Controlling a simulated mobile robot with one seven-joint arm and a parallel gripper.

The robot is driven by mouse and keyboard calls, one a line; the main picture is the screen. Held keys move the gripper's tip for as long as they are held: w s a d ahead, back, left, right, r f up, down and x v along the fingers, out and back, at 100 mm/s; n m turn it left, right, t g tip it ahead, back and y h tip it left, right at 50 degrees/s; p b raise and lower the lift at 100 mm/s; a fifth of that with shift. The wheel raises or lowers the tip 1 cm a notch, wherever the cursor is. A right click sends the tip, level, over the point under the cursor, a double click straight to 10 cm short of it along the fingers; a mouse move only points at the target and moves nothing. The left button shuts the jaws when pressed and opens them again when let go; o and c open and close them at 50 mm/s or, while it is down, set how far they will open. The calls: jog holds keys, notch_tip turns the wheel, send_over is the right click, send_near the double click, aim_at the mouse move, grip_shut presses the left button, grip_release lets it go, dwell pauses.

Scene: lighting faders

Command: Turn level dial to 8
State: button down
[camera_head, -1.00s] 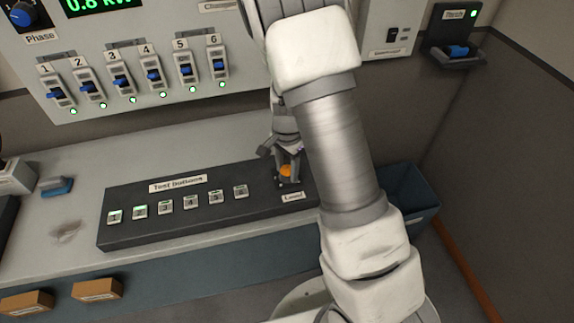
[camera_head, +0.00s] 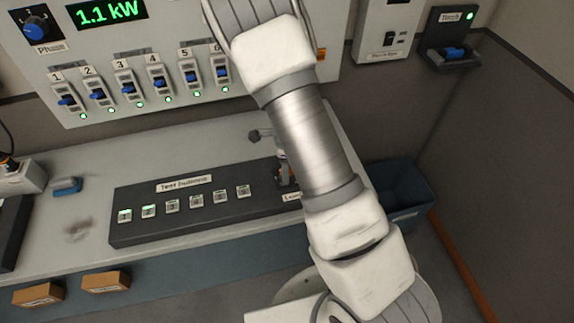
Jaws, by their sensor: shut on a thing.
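The level dial sits at the right end of the dark "Test buttons" console (camera_head: 150,232), behind its "Level" label (camera_head: 291,197). My gripper (camera_head: 286,181) points down over that end of the console and is shut on the dial. My arm and fingers hide nearly all of the dial, so its pointer and scale cannot be read. The green display (camera_head: 108,12) on the wall panel reads 1.1 kW.
Several numbered faders with blue knobs (camera_head: 128,88) and green lights line the panel. The phase knob (camera_head: 38,30) is at the upper left. A blue bin (camera_head: 400,190) stands right of the bench, and a torch (camera_head: 455,52) hangs on the wall.

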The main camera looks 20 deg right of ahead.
jog(key=shift+m+p, duration=0.55)
jog(key=shift+m, duration=0.65)
jog(key=shift+c, duration=1.4)
grip_release()
jog(key=shift+r, duration=0.1)
notch_tip(320, 180, up, 17)
jog(key=p, duration=0.2)
jog(key=shift+r, duration=0.1)
